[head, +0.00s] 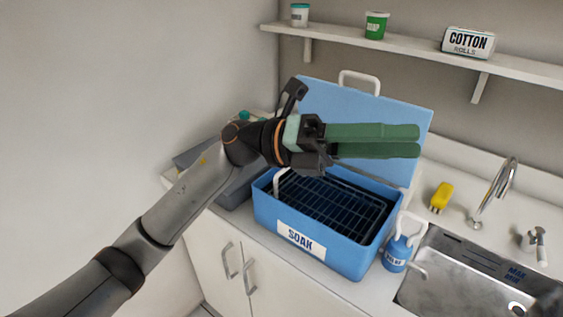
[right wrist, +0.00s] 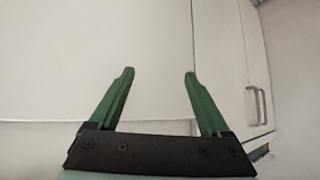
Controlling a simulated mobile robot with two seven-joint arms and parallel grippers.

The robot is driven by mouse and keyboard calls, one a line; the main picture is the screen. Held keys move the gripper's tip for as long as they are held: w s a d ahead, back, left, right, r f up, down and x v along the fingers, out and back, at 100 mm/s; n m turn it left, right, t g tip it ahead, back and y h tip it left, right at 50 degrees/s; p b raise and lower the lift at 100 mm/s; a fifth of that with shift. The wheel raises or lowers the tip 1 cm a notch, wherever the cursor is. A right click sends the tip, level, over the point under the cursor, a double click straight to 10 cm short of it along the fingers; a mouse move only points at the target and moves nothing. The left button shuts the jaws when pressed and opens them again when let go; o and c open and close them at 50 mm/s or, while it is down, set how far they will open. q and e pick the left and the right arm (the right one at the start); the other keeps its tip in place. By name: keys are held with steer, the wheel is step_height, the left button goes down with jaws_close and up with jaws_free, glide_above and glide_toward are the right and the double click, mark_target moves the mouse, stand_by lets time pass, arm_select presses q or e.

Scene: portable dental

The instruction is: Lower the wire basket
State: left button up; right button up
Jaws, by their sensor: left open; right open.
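The wire basket (head: 330,205) is a dark rack inside the blue box labelled SOAK (head: 315,257). A white handle (head: 281,181) rises at the box's left end, and another pale handle (head: 412,222) shows at its right end. The box's blue lid (head: 390,105) stands open behind it. My left gripper (head: 418,141) hangs over the back of the box, in front of the lid. Its green fingers look close together in this view, with nothing seen between them. My right gripper (right wrist: 158,75) shows in the right wrist view, open and empty, facing white cabinet fronts.
A blue bottle (head: 397,253) stands right of the box, beside the sink (head: 450,285) and faucet (head: 495,190). A yellow item (head: 442,197) lies behind the sink. A grey container (head: 235,188) is left of the box. A shelf (head: 420,57) holds jars and a cotton rolls box.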

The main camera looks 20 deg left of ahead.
arm_select(q)
step_height(320, 180, down, 7)
steer(key=w+m+t+y, duration=0.1)
steer(key=w+y, duration=0.1)
steer(key=y, duration=0.5)
steer(key=n+t+y+p, duration=0.1)
steer(key=n+t+y, duration=0.5)
steer(key=y, duration=0.8)
glide_toward(283, 169)
steer(key=shift+m+t, duration=0.3)
steer(key=x, duration=0.2)
steer(key=p+x, duration=0.1)
steer(key=x, duration=0.2)
steer(key=p+x, duration=0.1)
steer(key=x, duration=0.1)
steer(key=shift+s+f, duration=0.15)
steer(key=shift+f, duration=0.3)
steer(key=shift+c, duration=0.3)
jaws_close()
